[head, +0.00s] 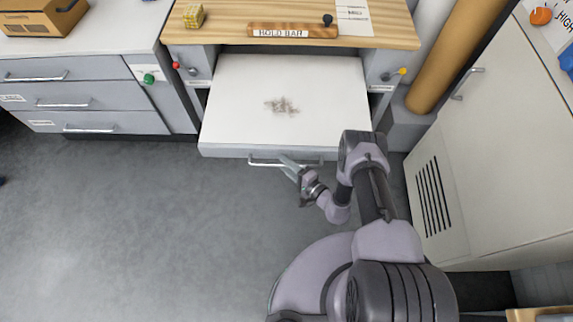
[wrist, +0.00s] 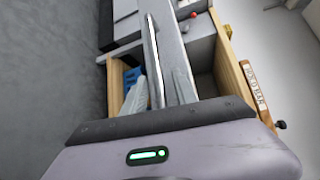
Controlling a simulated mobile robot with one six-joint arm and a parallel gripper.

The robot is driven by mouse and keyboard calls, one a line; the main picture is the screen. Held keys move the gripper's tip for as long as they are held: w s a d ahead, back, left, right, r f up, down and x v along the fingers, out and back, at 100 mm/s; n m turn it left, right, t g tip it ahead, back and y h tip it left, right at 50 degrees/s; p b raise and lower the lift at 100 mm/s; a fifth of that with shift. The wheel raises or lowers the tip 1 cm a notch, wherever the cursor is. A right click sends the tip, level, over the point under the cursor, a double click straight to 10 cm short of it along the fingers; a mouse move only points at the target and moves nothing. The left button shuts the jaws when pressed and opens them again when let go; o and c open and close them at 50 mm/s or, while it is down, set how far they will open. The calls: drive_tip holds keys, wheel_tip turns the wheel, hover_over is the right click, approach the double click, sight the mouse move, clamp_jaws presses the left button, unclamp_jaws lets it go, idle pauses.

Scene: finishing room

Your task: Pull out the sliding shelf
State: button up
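The sliding shelf (head: 235,105) is a white board with a brownish smudge in its middle. It stands out well in front of the wooden worktop. Its grey front edge carries a bar handle (head: 262,163), which also shows as a pale bar in the wrist view (wrist: 152,45). My gripper (head: 285,163) is at the right part of this handle. In the wrist view my gripper's fingers (wrist: 160,80) are apart, one on each side of the bar, with a gap visible. Whether either finger touches the bar is hard to tell.
The wooden worktop (head: 210,32) holds a "HOLD BAR" strip (head: 262,30), a yellow block (head: 193,16) and a paper sheet. Red (head: 176,65) and yellow (head: 403,71) knobs flank the shelf. Drawers stand left, a white cabinet (head: 490,150) right. Floor in front is clear.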

drive_tip(key=p+v, duration=0.5)
drive_tip(key=v, duration=1.2)
drive_tip(key=shift+s, duration=0.2)
drive_tip(key=shift+d, duration=0.1)
drive_tip(key=w+d+r+n+g+y, duration=0.1)
drive_tip(key=w+r+n+g, duration=0.2)
drive_tip(key=r, duration=0.6)
drive_tip(key=w+d+r+n+g+y, duration=0.15)
drive_tip(key=w+r+g, duration=0.3)
drive_tip(key=r, duration=0.45)
drive_tip(key=s+a+r+n+g+h, duration=0.1)
drive_tip(key=a+r+n+g+h, duration=0.1)
drive_tip(key=r, duration=0.8)
drive_tip(key=s+a+r+n+g+h, duration=0.1)
drive_tip(key=a+r+g+h, duration=0.15)
drive_tip(key=r, duration=0.75)
drive_tip(key=s+r+m+t+h, duration=0.1)
drive_tip(key=s+r+t+h, duration=0.5)
drive_tip(key=s+r, duration=0.9)
wheel_tip(320, 180, up, 3)
drive_tip(key=shift+s+d+f+h, duration=0.15)
drive_tip(key=shift+s+h, duration=0.2)
drive_tip(key=shift+h, duration=0.35)
